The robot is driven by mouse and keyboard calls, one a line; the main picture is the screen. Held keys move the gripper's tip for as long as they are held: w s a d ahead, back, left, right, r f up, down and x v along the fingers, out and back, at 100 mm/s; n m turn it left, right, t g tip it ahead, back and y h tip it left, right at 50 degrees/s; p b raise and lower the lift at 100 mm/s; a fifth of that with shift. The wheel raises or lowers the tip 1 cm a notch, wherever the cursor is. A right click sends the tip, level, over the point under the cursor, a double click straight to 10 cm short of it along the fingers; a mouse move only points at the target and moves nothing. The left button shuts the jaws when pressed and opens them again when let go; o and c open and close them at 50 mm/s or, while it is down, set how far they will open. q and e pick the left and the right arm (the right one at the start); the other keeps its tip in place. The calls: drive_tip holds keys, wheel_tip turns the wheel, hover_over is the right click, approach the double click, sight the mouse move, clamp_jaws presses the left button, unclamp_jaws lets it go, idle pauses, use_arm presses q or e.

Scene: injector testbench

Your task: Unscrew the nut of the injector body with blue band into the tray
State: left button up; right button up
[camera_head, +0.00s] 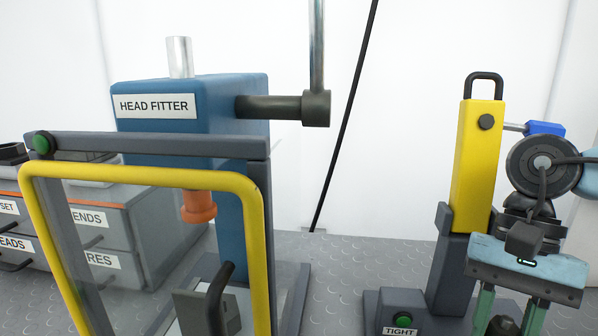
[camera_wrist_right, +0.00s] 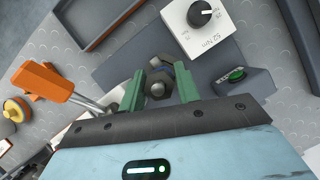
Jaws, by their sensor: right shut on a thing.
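My right gripper (camera_head: 508,316) reaches down at the right of the head view, beside the yellow column fixture (camera_head: 478,150). In the right wrist view its green fingers (camera_wrist_right: 159,90) are shut on a dark metal part (camera_wrist_right: 157,90) with a round grey end. My left gripper is not in view.
A white knob box (camera_wrist_right: 200,28) and a green button (camera_wrist_right: 236,74) are close to the right gripper. An orange-handled tool (camera_wrist_right: 48,84) lies at left. The blue head fitter (camera_head: 190,110), with its yellow-framed guard (camera_head: 255,215), stands at left; grey drawers (camera_head: 128,225) are behind it.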

drive_tip(key=o, duration=1.1)
drive_tip(key=shift+v, duration=3.95)
drive_tip(key=shift+a, duration=0.1)
